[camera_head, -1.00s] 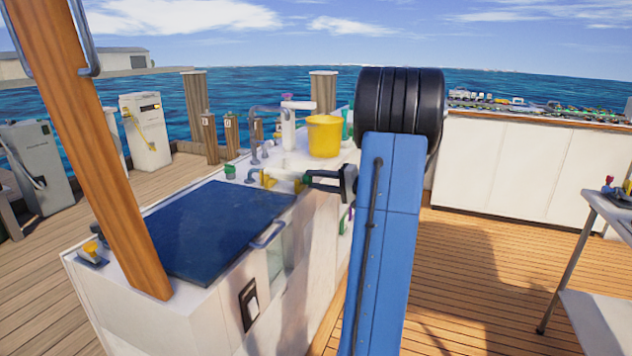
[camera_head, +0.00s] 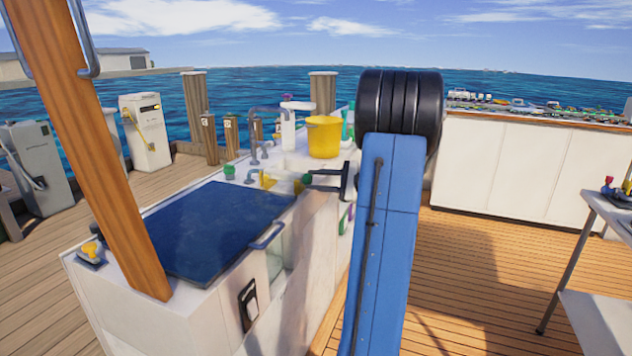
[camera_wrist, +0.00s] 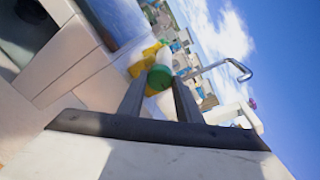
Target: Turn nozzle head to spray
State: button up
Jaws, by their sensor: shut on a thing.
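The nozzle is small in the head view, with a green head (camera_head: 306,179) at the right end of yellow and pale parts on the white counter's edge. In the wrist view the green head (camera_wrist: 160,76) sits between my fingertips, with white and yellow parts behind it. My gripper (camera_head: 311,181) reaches in from the right and is shut on the green head. Its two dark fingers also show in the wrist view (camera_wrist: 159,88). The fingers hide part of the head, and I cannot read any spray marking on it.
A yellow bucket (camera_head: 324,137) and a grey tap (camera_head: 256,135) stand on the counter behind the nozzle. A dark blue hatch (camera_head: 215,232) with a grey handle lies in front. A slanted wooden post (camera_head: 100,160) rises at the left.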

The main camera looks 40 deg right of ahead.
jog(key=shift+f+m, duration=0.1)
jog(key=shift+m, duration=0.4)
jog(key=o, duration=1)
jog(key=shift+o, duration=0.2)
jog(key=shift+s, duration=0.1)
jog(key=v, duration=1.7)
jog(key=shift+d, duration=0.25)
